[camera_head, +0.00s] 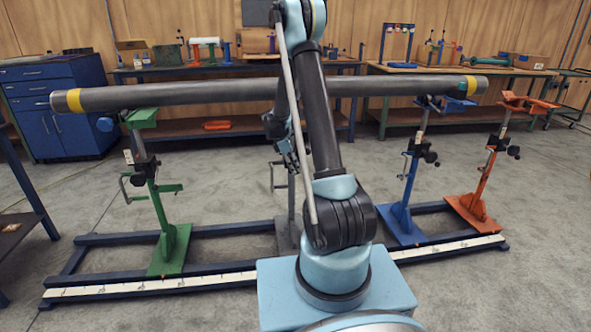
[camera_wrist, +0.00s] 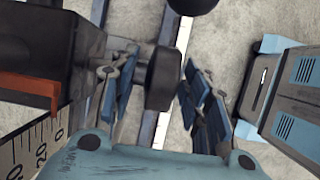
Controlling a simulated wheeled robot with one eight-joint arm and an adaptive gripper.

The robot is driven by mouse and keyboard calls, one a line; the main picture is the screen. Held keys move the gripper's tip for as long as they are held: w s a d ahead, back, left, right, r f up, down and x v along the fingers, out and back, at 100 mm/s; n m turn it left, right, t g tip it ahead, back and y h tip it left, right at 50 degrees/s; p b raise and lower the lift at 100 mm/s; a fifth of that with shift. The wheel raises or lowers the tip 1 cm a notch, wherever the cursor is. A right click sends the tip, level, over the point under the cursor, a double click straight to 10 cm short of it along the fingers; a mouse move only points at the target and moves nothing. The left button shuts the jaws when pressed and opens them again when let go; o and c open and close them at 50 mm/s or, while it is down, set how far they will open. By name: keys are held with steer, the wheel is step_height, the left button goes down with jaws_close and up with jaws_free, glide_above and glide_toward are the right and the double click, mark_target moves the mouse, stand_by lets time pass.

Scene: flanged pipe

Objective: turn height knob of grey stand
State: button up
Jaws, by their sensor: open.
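The grey stand (camera_head: 285,237) stands mid-rail, largely hidden behind my arm, with a crank handle (camera_head: 273,178) showing on its left. In the wrist view, a dark round knob (camera_wrist: 163,78) projects from the stand's dark block (camera_wrist: 40,45). My gripper (camera_wrist: 158,65) is open, with one blue-padded finger on each side of this knob. In the head view my gripper (camera_head: 287,142) is partly hidden by my arm, just below the pipe.
A long dark pipe (camera_head: 200,93) with yellow bands spans above the rail. The green stand (camera_head: 157,200) is left; the blue stand (camera_head: 408,190) and orange stand (camera_head: 485,175) are right. Another black round part (camera_wrist: 193,5) and a scale (camera_wrist: 35,145) lie close to my gripper.

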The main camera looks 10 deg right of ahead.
steer(key=shift+d+f, duration=0.2)
steer(key=shift+f, duration=0.3)
jaws_close()
steer(key=shift+d+y, duration=0.15)
steer(key=shift+y, duration=1.35)
